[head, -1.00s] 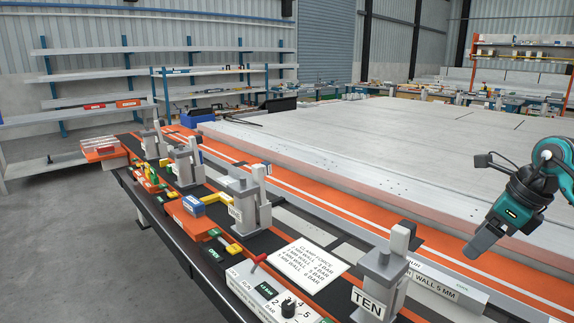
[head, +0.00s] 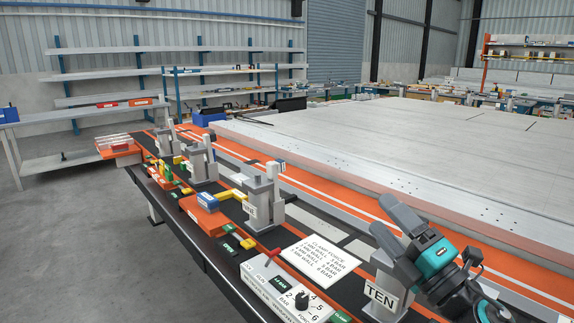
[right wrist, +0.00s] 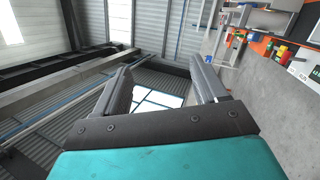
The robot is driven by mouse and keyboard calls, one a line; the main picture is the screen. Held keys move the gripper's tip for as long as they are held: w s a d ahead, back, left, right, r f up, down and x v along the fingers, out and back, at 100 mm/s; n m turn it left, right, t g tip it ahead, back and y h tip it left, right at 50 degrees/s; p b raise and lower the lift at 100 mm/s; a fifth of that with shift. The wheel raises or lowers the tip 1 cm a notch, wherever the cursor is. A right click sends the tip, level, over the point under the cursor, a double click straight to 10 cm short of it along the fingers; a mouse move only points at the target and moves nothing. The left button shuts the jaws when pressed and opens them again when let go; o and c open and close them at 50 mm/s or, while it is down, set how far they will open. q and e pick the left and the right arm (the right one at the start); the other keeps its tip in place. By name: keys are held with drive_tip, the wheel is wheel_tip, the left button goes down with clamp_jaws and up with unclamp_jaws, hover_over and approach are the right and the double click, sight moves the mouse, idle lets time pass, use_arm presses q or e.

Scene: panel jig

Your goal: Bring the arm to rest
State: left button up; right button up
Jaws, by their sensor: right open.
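My right gripper (head: 393,224) is in the lower right of the head view, above the bench by the clamp post labelled TEN (head: 383,292), partly covering that post. Its grey fingers point up and to the left. In the right wrist view its two fingers (right wrist: 165,85) stand apart with nothing between them, and the wall and roof of the hall show behind. My left gripper is in neither view.
A control box (head: 285,293) with a red lever and a black knob sits on the bench's front edge. A printed clamp force sheet (head: 318,254) lies beside it. Several grey clamp posts (head: 263,200) line the bench. A large pale panel (head: 400,145) fills the area behind.

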drive_tip(key=s+d+f+m+g+h, duration=0.2)
drive_tip(key=s+d+f+m+h, duration=0.2)
drive_tip(key=f+m+h, duration=0.5)
drive_tip(key=s+d+f+m+g+h, duration=0.2)
drive_tip(key=s+d+f+m+h, duration=0.3)
drive_tip(key=m, duration=0.6)
drive_tip(key=s+a+f+m+g+y, duration=0.25)
drive_tip(key=s+f+g, duration=0.4)
drive_tip(key=s, duration=0.35)
drive_tip(key=s+a+f+m+g+y, duration=0.1)
drive_tip(key=s+a+f+m+g, duration=0.2)
drive_tip(key=s+f+g, duration=0.5)
drive_tip(key=w+a+f+n+t+y+b, duration=0.1)
drive_tip(key=w+a+f+t+b, duration=0.1)
drive_tip(key=w+f+t, duration=0.4)
drive_tip(key=shift+a+f+t, duration=0.25)
drive_tip(key=shift+f+t, duration=1.45)
drive_tip(key=shift+t, duration=0.45)
drive_tip(key=shift+c, duration=0.2)
